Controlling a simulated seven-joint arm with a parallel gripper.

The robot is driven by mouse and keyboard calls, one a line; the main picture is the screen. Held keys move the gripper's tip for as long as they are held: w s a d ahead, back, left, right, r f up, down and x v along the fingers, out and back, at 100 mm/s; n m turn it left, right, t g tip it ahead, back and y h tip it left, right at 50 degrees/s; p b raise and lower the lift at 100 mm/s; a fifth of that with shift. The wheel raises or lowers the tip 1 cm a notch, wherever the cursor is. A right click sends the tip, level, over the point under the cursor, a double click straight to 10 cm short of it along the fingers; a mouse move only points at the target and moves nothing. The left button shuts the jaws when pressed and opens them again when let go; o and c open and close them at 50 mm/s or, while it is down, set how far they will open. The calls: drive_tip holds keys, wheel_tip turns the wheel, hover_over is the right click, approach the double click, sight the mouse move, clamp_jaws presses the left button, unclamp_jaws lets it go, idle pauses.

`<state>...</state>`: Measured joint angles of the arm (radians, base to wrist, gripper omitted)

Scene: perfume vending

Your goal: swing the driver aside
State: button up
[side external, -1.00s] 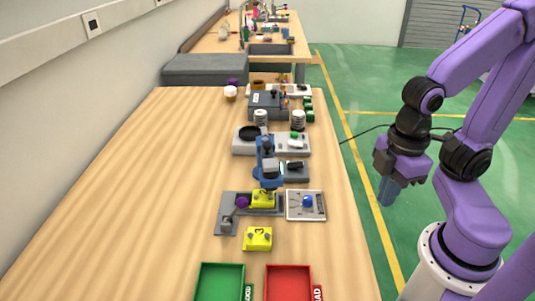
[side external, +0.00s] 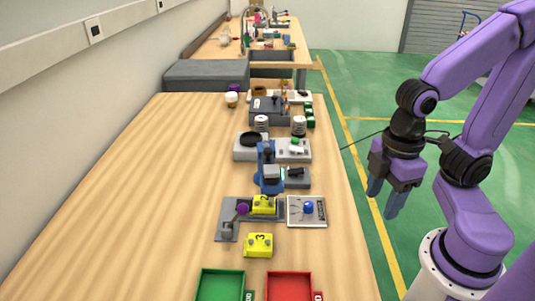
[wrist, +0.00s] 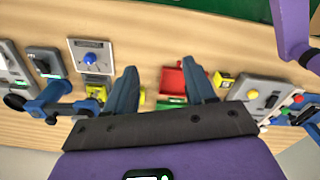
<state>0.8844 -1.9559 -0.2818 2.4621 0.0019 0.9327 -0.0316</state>
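The driver appears to be the blue upright device (side external: 267,170) near the table's middle; a blue arm also shows at the left of the wrist view (wrist: 50,95). Its head sits just behind a yellow block marked 2 (side external: 263,205), which rests in a grey fixture (side external: 228,228) with a purple-knobbed lever (side external: 242,209). I cannot tell whether the head is over the block. My gripper (side external: 384,200) is off the table's right side, well away from the driver. Its two fingers are apart with nothing between them, as the wrist view (wrist: 162,85) also shows.
A white panel with a blue knob (side external: 308,208) stands right of the fixture. Another yellow block (side external: 258,245) lies in front. Green (side external: 220,285) and red (side external: 289,288) trays are at the near edge. Grey devices (side external: 250,148) stand behind. The table's left side is clear.

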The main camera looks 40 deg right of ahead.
drive_tip(key=w+a+r, duration=0.4)
drive_tip(key=w, duration=0.4)
wheel_tip(320, 180, up, 7)
drive_tip(key=n, duration=0.2)
hover_over(268, 150)
wheel_tip(268, 150, down, 17)
drive_tip(key=shift+d+f, duration=0.1)
drive_tip(key=shift+f, duration=0.1)
clamp_jaws()
